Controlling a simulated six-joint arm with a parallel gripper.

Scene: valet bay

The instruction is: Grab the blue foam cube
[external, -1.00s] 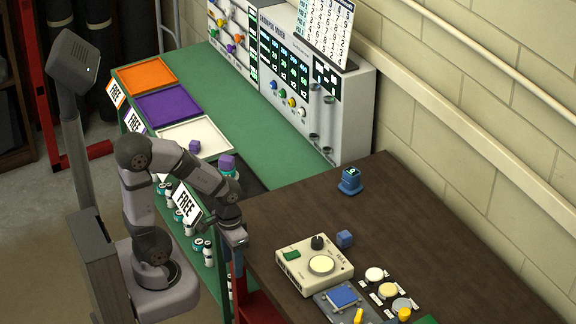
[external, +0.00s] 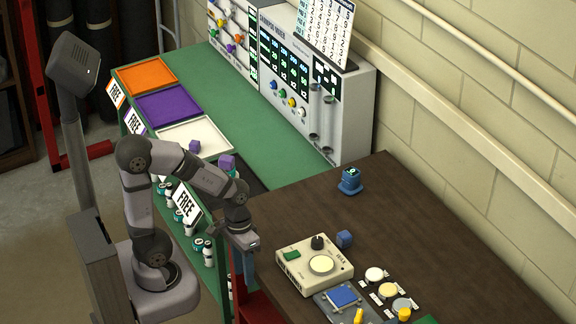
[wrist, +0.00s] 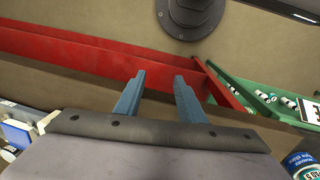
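The blue foam cube (external: 344,239) sits on the dark brown table, just right of the cream dial box. It is not visible in the wrist view. My gripper (external: 250,262) is at the table's left edge, well to the left of the cube, with the cream box between them. In the wrist view my gripper (wrist: 159,85) shows two blue-grey fingers apart with nothing between them. Beyond them are a red frame bar and the floor.
The cream dial box (external: 312,265) stands on the brown table (external: 420,225). A blue stand with a digit (external: 350,182) is behind the cube. Round pads (external: 388,290) and a blue-topped device (external: 343,297) are in front.

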